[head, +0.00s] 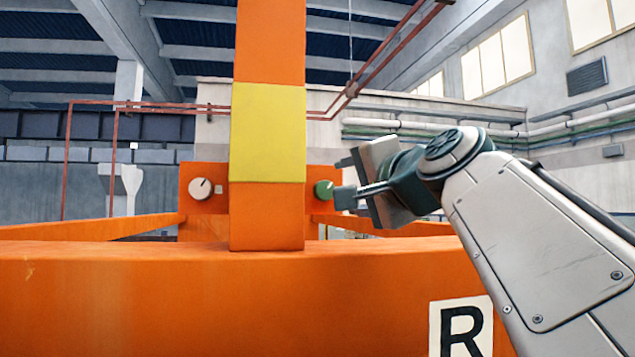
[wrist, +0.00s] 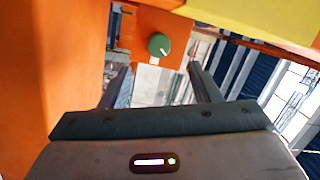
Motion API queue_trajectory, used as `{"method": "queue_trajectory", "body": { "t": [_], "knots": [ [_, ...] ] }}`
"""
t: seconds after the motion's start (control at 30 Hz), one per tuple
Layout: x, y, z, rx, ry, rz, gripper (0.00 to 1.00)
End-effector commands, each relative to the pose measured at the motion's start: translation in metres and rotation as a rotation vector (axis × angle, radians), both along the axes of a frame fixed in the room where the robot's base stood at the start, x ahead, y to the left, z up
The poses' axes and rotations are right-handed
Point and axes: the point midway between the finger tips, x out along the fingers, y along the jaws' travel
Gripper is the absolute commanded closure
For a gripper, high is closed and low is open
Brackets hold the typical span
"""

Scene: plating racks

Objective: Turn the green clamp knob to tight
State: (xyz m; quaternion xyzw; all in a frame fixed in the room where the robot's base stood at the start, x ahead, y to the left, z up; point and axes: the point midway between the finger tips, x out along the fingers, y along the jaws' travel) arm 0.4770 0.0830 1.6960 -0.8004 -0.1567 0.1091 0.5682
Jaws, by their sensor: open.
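The green clamp knob (head: 323,190) sits on an orange plate just right of the upright orange post in the head view. In the wrist view the green knob (wrist: 159,44) shows whole, with a pale pointer mark on its face, ahead of and between my fingers. My gripper (head: 345,197) comes in from the right and its tips look close to the knob in the head view. In the wrist view my gripper (wrist: 160,75) is open, with a finger on each side and nothing between them. I cannot tell whether a fingertip touches the knob.
A white knob (head: 200,188) with a dark pointer is on the plate left of the post (head: 268,215). The post has a yellow band (head: 268,132). A wide orange beam (head: 200,300) with an R sign (head: 461,327) crosses the front.

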Motion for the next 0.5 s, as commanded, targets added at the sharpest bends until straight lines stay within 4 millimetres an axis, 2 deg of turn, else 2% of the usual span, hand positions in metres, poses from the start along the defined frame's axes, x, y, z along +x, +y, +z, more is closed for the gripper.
{"method": "queue_trajectory", "body": {
  "t": [0.03,0.2,0.3,0.5],
  "knots": [
    [0.012,0.003,0.003,0.002,0.005,0.0,0.44],
    [0.046,0.017,0.004,0.001,0.005,0.001,0.44],
    [0.061,0.024,0.003,0.0,0.005,0.002,0.44],
    [0.078,0.032,0.001,0.0,0.003,0.002,0.44]
  ]
}}
